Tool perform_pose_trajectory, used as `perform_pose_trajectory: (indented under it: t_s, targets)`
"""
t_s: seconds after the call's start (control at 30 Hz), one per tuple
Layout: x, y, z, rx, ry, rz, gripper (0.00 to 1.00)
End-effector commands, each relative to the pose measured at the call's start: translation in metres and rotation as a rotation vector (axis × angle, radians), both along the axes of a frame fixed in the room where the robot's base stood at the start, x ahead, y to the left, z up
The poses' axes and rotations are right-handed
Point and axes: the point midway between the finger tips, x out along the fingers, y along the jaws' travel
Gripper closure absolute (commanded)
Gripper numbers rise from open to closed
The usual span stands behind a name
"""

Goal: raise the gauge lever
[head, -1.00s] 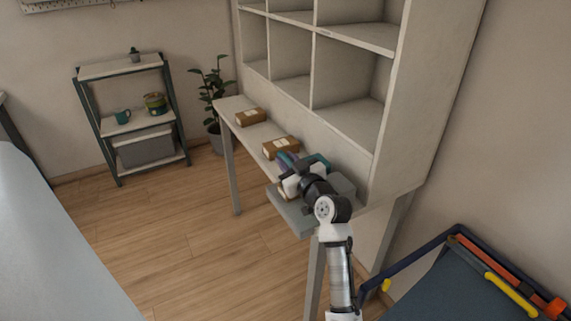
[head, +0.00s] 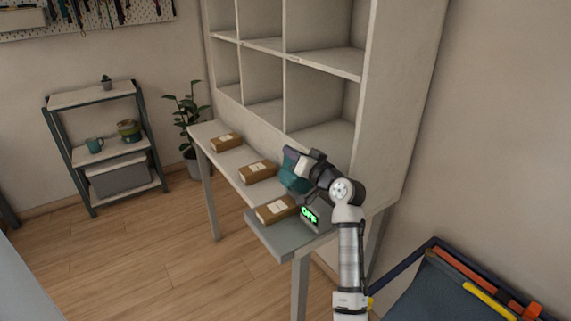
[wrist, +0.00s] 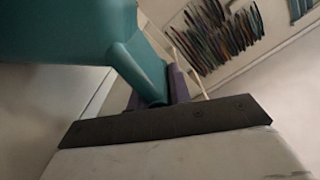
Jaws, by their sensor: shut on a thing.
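My gripper (head: 299,163) is over the near end of the narrow wall table, shut on a teal piece (head: 294,177). In the wrist view the teal piece (wrist: 150,70) runs large and close from the upper left down to the jaws, with purple parts beside it. I cannot tell whether this piece is the gauge lever. A dark grey box with a lit green display (head: 310,215) stands below my gripper; its short text may read OFF. No separate lever shows on it, and my arm hides part of it.
Several brown boxes (head: 257,172) lie along the table (head: 222,157), the nearest on a grey plate (head: 268,238) beside the display box. A tall cubby shelf (head: 395,110) rises behind. A blue-framed bin (head: 420,290) is at lower right. Floor to the left is clear.

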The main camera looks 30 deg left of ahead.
Motion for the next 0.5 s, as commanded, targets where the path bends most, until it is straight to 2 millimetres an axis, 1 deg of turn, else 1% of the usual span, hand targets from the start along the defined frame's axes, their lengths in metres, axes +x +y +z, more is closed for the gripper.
perform_pose_trajectory:
  t_s: [0.2,0.5]
  targets:
    - [0.014,-0.006,-0.001,0.001,-0.003,-0.001,1.0]
    - [0.02,-0.009,0.0,-0.002,-0.003,-0.003,1.0]
